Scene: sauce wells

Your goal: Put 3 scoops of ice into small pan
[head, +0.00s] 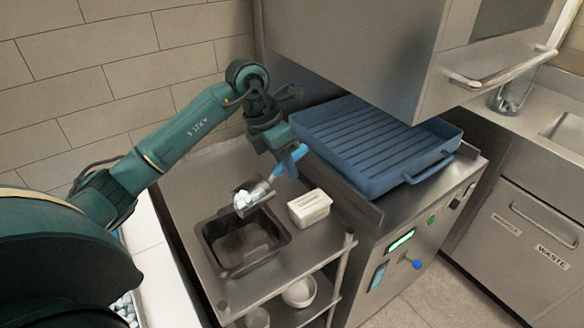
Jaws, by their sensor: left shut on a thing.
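My left gripper (287,158) is shut on the blue handle of a scoop (262,193). The scoop's metal bowl holds pale ice (243,198) and is over the far edge of the small pan (207,238). The pan is a dark, rectangular metal pan on the steel counter, and no ice is clearly visible in it. More ice (124,308) shows at the lower left, in a bin partly hidden by my left arm. My right gripper is not in view.
A white labelled tub (310,208) stands just right of the pan. A blue ridged tray (436,172) sits on the machine behind it. Bowls (299,292) are on the shelf below. A steel hood (350,50) overhangs the tray. Bare counter lies left of the scoop.

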